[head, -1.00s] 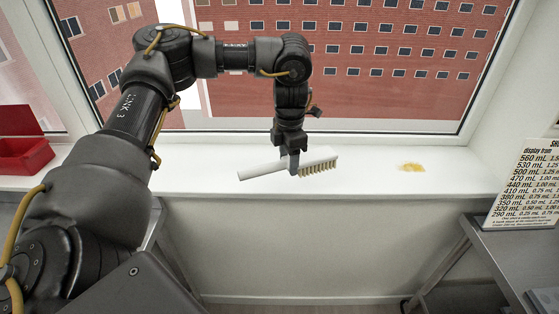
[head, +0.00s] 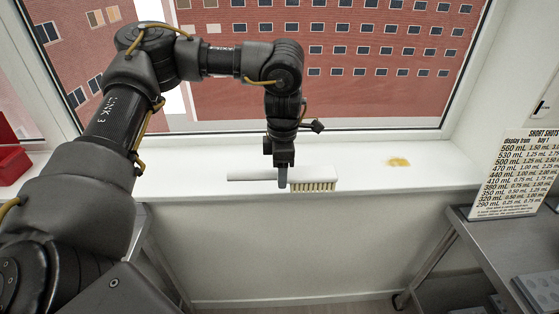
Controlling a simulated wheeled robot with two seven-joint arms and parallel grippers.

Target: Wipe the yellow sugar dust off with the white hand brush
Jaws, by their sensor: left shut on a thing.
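The white hand brush (head: 313,174) is held level at the window sill, its handle to the left and its yellowish bristles pointing down on the right. My left gripper (head: 282,176) is shut on the brush near the middle, where handle and head meet. The yellow sugar dust (head: 398,162) is a small patch on the white sill (head: 420,176), to the right of the brush and apart from it. I cannot tell whether the bristles touch the sill. My right gripper is not in view.
A window frame runs behind the sill. A printed sign (head: 515,174) stands on a metal table (head: 500,237) at the right. A red bin (head: 12,163) is at the far left. The sill between brush and dust is clear.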

